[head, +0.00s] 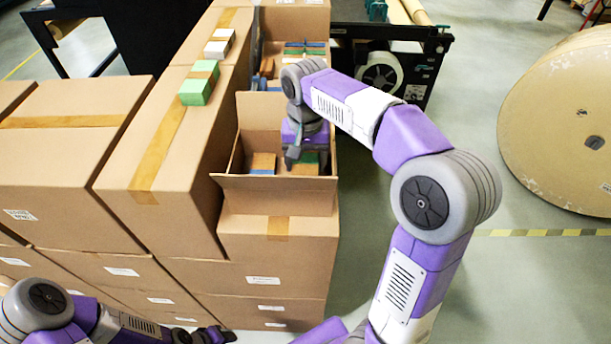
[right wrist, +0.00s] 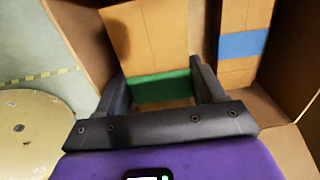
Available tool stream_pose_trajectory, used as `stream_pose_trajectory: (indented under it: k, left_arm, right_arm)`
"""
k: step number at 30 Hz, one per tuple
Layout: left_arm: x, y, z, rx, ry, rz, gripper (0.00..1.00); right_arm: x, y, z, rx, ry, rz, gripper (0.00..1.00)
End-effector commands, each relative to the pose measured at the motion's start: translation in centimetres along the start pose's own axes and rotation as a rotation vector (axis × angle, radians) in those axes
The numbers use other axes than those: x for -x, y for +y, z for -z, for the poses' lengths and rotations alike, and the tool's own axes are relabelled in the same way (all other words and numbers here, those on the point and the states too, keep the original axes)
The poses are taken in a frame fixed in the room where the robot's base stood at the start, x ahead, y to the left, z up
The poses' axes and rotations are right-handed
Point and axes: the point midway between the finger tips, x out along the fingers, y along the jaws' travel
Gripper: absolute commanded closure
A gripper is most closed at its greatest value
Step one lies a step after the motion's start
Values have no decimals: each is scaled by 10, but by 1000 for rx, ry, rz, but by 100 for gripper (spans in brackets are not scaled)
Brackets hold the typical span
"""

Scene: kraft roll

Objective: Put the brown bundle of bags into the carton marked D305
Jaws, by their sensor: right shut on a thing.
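A brown bundle of bags with a green band (right wrist: 148,38) is between the fingers of my right gripper (right wrist: 157,70) in the right wrist view. The gripper is shut on it. In the head view my right gripper (head: 292,160) points down inside an open carton (head: 280,208), and the green-banded bundle (head: 309,168) shows beside it, partly hidden. A second brown bundle with a blue band (right wrist: 243,46) lies beside it in the carton. My left gripper (head: 212,336) is low at the left, its jaws unclear. The carton markings are too small to read.
A green bundle (head: 197,91) and a white bundle (head: 218,44) lie on the closed carton (head: 175,150) to the left. Another open carton behind holds several banded bundles (head: 305,48). A big kraft roll (head: 560,120) stands at right; the floor between is free.

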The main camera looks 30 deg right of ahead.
Motion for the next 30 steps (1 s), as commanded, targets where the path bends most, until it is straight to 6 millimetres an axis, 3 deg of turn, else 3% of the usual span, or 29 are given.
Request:
stream_pose_trajectory:
  k: [10,23,24,26,30]
  left_arm:
    - [-8,-3,0,0,0,0,57]
    - [-10,-4,0,0,0,0,57]
    - [-10,-4,0,0,0,0,57]
    - [-9,-3,0,0,0,0,57]
    - [-9,-3,0,0,0,0,57]
  right_arm:
    - [-44,1,0,-2,-1,-1,67]
    - [-51,0,0,-1,1,1,67]
    - [-51,0,0,-1,1,0,29]
    - [-51,0,0,-1,1,0,21]
    - [-50,0,0,-1,1,0,21]
